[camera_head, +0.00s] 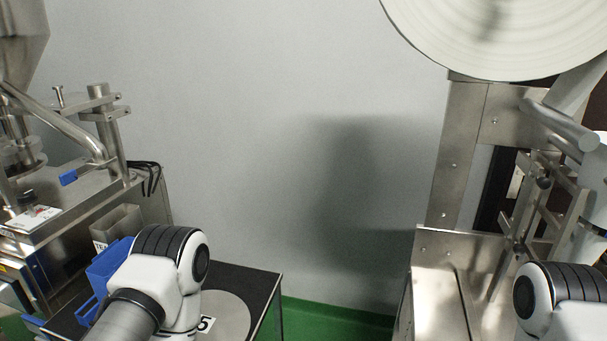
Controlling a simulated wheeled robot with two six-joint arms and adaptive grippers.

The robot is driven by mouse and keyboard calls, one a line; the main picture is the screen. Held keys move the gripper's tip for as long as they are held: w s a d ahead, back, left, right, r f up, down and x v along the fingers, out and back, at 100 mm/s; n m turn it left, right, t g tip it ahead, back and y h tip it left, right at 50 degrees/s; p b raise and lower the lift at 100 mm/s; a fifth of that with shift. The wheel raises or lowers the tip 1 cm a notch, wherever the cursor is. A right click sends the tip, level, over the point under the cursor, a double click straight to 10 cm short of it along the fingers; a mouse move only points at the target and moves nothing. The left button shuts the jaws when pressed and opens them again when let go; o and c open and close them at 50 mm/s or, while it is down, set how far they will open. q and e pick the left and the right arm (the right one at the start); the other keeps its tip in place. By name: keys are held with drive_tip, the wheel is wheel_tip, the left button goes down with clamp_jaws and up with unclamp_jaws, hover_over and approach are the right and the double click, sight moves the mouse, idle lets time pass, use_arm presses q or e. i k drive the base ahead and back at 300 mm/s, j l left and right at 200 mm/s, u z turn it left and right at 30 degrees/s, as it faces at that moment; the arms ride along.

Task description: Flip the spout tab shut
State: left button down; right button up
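I cannot tell for sure which part is the spout tab. A small blue tab (68,178) shows on the steel machine at the left, below a slanted metal tube (62,125). A blue container (108,262) stands lower down by that machine, partly hidden behind my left arm. White links of my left arm show at the lower left, and white links of my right arm at the lower right. Neither gripper is in view.
A black-topped table (262,284) with a round grey plate (238,312) lies beside my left arm. A steel machine (465,150) with a big white roll (500,35) stands at the right. Between the machines are a bare grey wall and green floor (340,318).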

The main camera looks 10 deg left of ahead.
sight(67, 177)
drive_tip(key=u, duration=1.25)
